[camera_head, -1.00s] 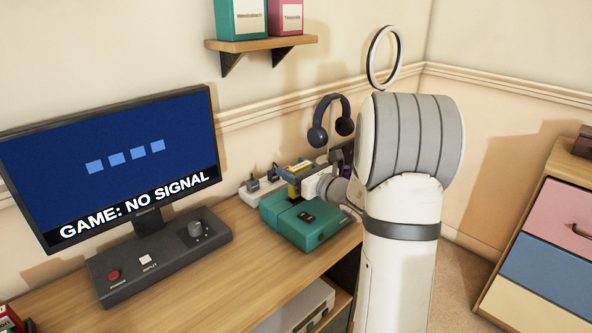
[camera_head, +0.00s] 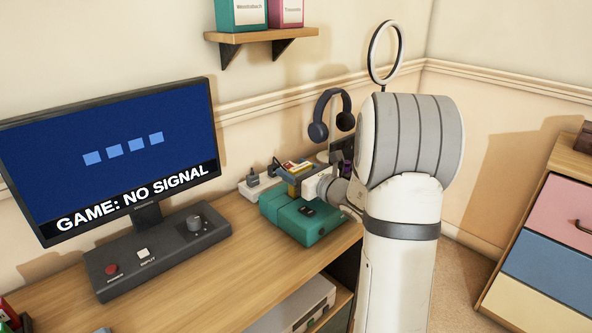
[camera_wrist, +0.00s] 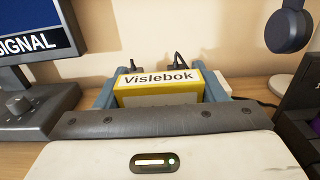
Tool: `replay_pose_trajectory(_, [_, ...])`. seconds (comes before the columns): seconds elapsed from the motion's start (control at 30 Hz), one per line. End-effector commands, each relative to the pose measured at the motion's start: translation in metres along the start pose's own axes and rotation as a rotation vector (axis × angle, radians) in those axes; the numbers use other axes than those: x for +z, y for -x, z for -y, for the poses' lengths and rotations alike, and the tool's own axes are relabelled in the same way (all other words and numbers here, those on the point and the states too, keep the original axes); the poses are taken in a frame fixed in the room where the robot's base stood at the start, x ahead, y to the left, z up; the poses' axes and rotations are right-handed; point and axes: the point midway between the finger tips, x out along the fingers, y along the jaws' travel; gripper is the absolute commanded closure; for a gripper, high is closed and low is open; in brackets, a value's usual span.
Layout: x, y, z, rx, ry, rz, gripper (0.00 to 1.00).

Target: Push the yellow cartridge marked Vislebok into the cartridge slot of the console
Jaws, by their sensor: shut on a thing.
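The yellow cartridge (camera_wrist: 158,91), with a white label reading Vislebok, stands in the wrist view between the two blue-grey fingers of my gripper (camera_wrist: 160,88). My gripper (camera_head: 296,174) is shut on the cartridge, which also shows in the head view (camera_head: 297,167), above the back part of the console. The teal console (camera_head: 300,219) sits on the desk under my gripper. My gripper hides the cartridge slot and the lower end of the cartridge, so I cannot tell whether the cartridge is inside the slot.
A monitor (camera_head: 110,150) reading "GAME: NO SIGNAL" stands left, with a dark control panel (camera_head: 158,252) before it. A white plug box (camera_head: 262,184) sits behind the console. Headphones (camera_head: 331,115) hang at the back. The desk (camera_head: 225,288) is bare in front of the console.

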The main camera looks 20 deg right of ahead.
Motion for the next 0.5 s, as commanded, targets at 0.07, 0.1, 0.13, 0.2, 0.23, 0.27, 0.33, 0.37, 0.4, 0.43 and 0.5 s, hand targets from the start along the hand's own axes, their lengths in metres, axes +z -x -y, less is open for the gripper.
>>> replay_pose_trajectory(0.07, [-0.003, 0.0, 0.0, 0.0, 0.0, 0.0, 0.61])
replay_pose_trajectory(0.1, [-0.004, 0.0, 0.0, 0.0, 0.0, 0.0, 0.61])
replay_pose_trajectory(0.13, [-0.005, 0.0, 0.0, 0.0, 0.0, 0.0, 0.61])
replay_pose_trajectory(0.2, [-0.007, 0.0, 0.0, 0.0, 0.0, 0.0, 0.61])
replay_pose_trajectory(0.23, [-0.007, 0.0, 0.0, 0.0, 0.0, 0.0, 0.61])
replay_pose_trajectory(0.27, [-0.008, 0.0, 0.0, 0.0, 0.0, 0.0, 0.61])
replay_pose_trajectory(0.33, [-0.01, 0.0, 0.0, 0.0, 0.0, 0.0, 0.61])
replay_pose_trajectory(0.37, [-0.011, 0.0, 0.0, 0.0, 0.0, 0.0, 0.61])
replay_pose_trajectory(0.4, [-0.012, 0.0, 0.0, 0.0, 0.0, 0.0, 0.61])
replay_pose_trajectory(0.43, [-0.013, 0.0, 0.0, 0.0, 0.0, 0.0, 0.61])
replay_pose_trajectory(0.5, [-0.014, 0.0, 0.0, 0.0, 0.0, 0.0, 0.61])
